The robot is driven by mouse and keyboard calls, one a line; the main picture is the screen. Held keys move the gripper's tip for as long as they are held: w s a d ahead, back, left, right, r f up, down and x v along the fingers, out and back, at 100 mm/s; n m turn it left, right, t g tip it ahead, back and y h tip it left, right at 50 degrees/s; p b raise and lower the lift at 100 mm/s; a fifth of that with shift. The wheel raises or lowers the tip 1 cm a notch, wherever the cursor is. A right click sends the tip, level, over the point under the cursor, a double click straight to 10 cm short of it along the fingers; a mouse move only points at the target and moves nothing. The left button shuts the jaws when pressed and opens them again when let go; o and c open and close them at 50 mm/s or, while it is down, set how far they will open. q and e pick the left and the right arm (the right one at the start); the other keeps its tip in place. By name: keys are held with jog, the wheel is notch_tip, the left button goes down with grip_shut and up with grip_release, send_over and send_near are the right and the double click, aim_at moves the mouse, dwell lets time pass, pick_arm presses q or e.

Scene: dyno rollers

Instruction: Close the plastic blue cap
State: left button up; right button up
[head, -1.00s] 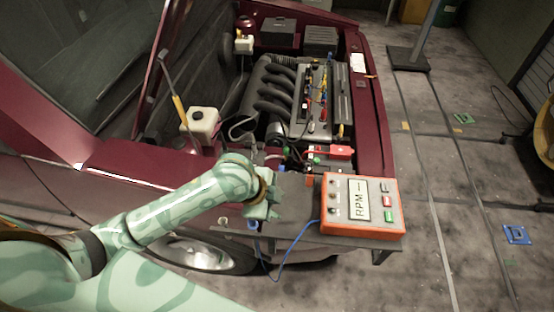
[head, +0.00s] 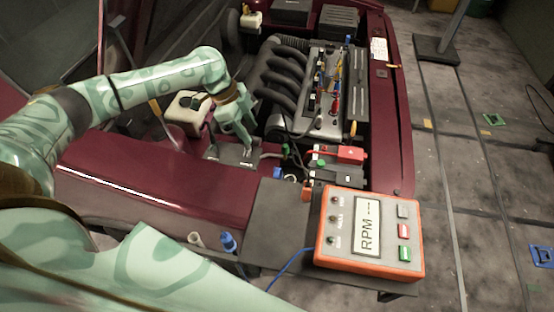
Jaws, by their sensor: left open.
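A small blue cap-like piece (head: 278,172) shows at the front of the engine bay, left of the red-topped battery part. It is too small to tell whether it is open or closed. My left gripper (head: 243,138) is open, with its fingers pointing down over a grey box (head: 235,153) in the engine bay. It is up and left of the blue piece, apart from it. I cannot tell whether the fingers touch the grey box. My right gripper is not in view.
The orange RPM meter (head: 368,234) sits on a dark shelf at the car's front, with a blue lead and a blue plug (head: 228,242) nearby. A white reservoir (head: 188,110) is behind my left wrist. The engine (head: 325,100) fills the bay. The floor at right is mostly clear.

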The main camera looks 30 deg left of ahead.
pick_arm(q)
jog(key=b+x, duration=0.3)
jog(key=x, duration=1.3)
jog(key=shift+b, duration=0.4)
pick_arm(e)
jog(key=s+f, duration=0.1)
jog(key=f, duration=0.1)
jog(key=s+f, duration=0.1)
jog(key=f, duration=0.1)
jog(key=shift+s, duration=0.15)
pick_arm(q)
jog(key=shift+s, duration=0.15)
jog(key=shift+c, duration=0.3)
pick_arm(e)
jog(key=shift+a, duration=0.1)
pick_arm(q)
grip_shut()
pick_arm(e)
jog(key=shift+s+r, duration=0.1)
